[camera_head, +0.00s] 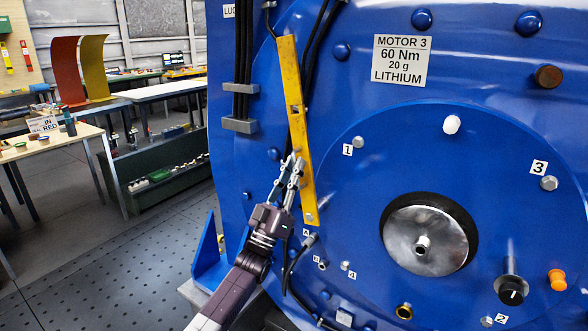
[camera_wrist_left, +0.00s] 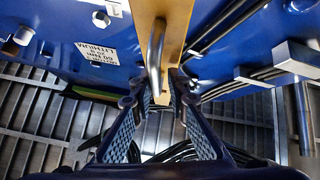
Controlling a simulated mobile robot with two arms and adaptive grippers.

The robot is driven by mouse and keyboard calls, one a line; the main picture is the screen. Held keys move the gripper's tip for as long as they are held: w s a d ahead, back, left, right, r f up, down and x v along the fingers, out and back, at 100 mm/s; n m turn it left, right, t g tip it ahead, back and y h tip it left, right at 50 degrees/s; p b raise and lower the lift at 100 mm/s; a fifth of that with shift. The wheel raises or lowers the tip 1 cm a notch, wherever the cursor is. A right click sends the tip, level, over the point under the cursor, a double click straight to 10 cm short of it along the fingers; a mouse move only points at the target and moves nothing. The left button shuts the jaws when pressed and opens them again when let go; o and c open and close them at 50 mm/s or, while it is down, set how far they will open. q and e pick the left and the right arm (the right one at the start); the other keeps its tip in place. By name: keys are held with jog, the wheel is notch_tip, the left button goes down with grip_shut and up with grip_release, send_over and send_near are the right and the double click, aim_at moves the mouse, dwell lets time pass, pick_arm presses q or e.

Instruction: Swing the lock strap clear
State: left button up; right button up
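The lock strap (camera_head: 293,110) is a long yellow bar on the blue motor face. It hangs nearly upright, its lower end to the right at a bolt. In the left wrist view the yellow strap (camera_wrist_left: 172,14) has a curved metal handle (camera_wrist_left: 155,55) standing off it. My left gripper (camera_head: 292,166) is at the strap's left edge, over its lower half. In the left wrist view its fingers (camera_wrist_left: 162,100) stand apart on either side of the handle's end, with a gap between them. Contact with the handle cannot be told. My right gripper is not in view.
The blue motor housing (camera_head: 390,140) carries bolts, number tags, a label (camera_head: 401,60) and a round metal hub (camera_head: 425,240). Black cables (camera_head: 245,60) run left of the strap through grey clips (camera_head: 239,124). Work tables (camera_head: 160,90) stand at the left, beyond open floor (camera_head: 120,260).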

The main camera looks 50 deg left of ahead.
pick_arm(q)
jog(key=shift+d, duration=0.1)
jog(key=v, duration=1.2)
dwell(0.4)
